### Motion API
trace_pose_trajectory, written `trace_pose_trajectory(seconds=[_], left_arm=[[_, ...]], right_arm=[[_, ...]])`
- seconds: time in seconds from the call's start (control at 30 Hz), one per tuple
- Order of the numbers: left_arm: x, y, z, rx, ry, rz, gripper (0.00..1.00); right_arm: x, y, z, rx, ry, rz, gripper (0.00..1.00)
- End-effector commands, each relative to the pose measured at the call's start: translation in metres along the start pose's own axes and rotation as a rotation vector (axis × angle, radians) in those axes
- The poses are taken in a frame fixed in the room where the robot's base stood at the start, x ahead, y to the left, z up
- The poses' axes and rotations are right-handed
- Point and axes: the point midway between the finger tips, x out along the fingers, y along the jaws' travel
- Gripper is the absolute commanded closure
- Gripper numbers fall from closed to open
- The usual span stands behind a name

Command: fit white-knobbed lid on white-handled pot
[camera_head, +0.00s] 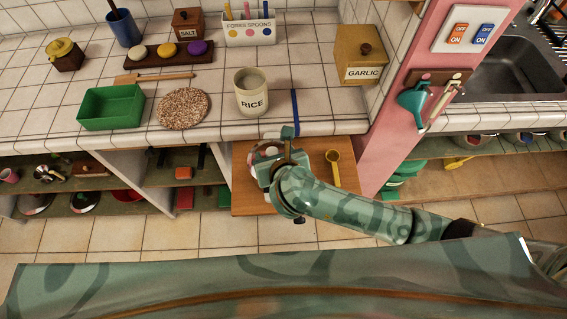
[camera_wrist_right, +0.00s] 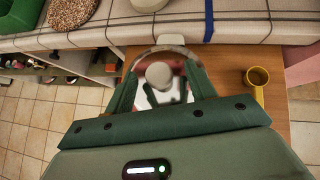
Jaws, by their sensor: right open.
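My right gripper (camera_head: 275,158) is over the pull-out wooden board (camera_head: 241,193) below the counter edge. In the right wrist view its fingers (camera_wrist_right: 160,82) are open, one on each side of a round white knob (camera_wrist_right: 158,74). The knob belongs to a round, clear-looking lid with a pale rim (camera_wrist_right: 146,53); red and white show through or below it. A white block (camera_wrist_right: 168,39), perhaps a pot handle, sticks out beyond the rim. My gripper hides much of this, so I cannot tell whether the lid rests on a pot. My left gripper is out of view.
A rice canister (camera_head: 251,98) and a blue strip (camera_head: 295,106) are at the counter edge above. A pink post (camera_head: 380,140) rises at right.

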Motion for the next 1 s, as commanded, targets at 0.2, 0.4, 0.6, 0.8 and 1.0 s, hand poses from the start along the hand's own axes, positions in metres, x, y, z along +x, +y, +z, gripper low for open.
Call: trace_pose_trajectory(seconds=[0.2, 0.4, 0.6, 0.8, 1.0], left_arm=[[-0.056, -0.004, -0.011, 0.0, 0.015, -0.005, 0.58], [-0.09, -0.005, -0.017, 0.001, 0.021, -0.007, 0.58], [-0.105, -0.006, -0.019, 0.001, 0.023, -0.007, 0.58], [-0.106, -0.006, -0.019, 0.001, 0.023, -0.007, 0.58], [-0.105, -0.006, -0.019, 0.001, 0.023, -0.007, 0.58]], right_arm=[[-0.064, 0.0, 0.008, 0.001, 0.002, 0.002, 0.45], [-0.112, 0.0, 0.006, 0.001, 0.002, 0.001, 0.45], [-0.138, 0.0, 0.003, 0.0, 0.002, 0.0, 0.45], [-0.142, 0.0, 0.001, 0.0, 0.001, 0.0, 0.45], [-0.141, 0.0, 0.0, 0.0, 0.001, 0.0, 0.45]])
